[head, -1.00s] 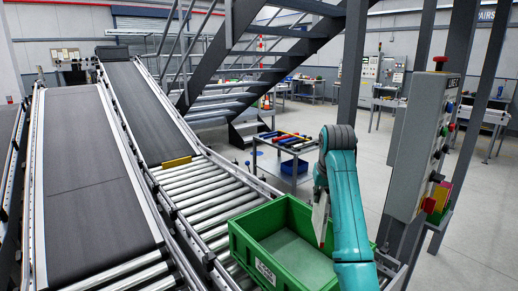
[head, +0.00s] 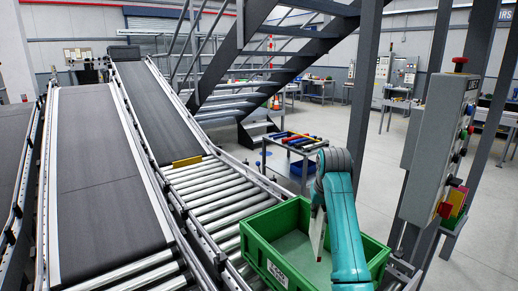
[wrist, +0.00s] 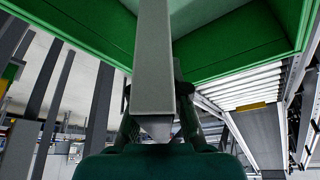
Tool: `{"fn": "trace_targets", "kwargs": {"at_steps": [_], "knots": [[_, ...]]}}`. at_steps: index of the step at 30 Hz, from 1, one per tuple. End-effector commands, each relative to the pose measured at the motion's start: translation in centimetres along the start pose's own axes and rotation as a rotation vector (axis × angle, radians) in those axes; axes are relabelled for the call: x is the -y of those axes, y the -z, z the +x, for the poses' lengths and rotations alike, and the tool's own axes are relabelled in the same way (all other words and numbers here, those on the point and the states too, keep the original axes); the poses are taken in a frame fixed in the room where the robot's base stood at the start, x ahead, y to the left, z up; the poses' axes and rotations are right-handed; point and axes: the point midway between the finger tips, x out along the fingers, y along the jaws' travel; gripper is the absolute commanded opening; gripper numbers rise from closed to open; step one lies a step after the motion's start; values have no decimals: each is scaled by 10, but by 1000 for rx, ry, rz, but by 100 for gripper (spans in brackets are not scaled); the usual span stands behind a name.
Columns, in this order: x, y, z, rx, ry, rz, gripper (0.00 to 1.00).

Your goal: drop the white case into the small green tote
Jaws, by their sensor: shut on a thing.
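The green tote (head: 262,228) stands open at the lower middle of the head view, beside the roller conveyor, with a white label on its near side. My teal arm reaches over its right part. The white case (head: 317,232) shows as a pale narrow shape hanging upright at the tote's opening, left of my arm. In the wrist view, my gripper (wrist: 157,120) is shut on the case (wrist: 153,60), which stretches away from the fingers. The tote's green walls (wrist: 75,32) surround it there. Whether the case touches the tote floor I cannot tell.
A roller conveyor (head: 205,192) with a yellow block (head: 187,161) runs along the tote's left. A grey control panel (head: 440,150) on a post stands close to the right of my arm. A metal staircase and a small table (head: 292,143) are behind.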

Motion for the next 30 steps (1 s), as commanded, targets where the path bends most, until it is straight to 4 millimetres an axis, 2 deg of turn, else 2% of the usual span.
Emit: {"fn": "trace_targets", "kwargs": {"at_steps": [8,9,12,13,23,26,30], "knots": [[0,-1,3,0,0,0,0],[0,-1,3,0,0,0,16],[0,-1,3,0,0,0,41],[0,-1,3,0,0,0,43],[0,0,1,0,0,0,43],[0,4,-8,-2,0,0,43],[0,13,-30,-3,0,0,43]]}}
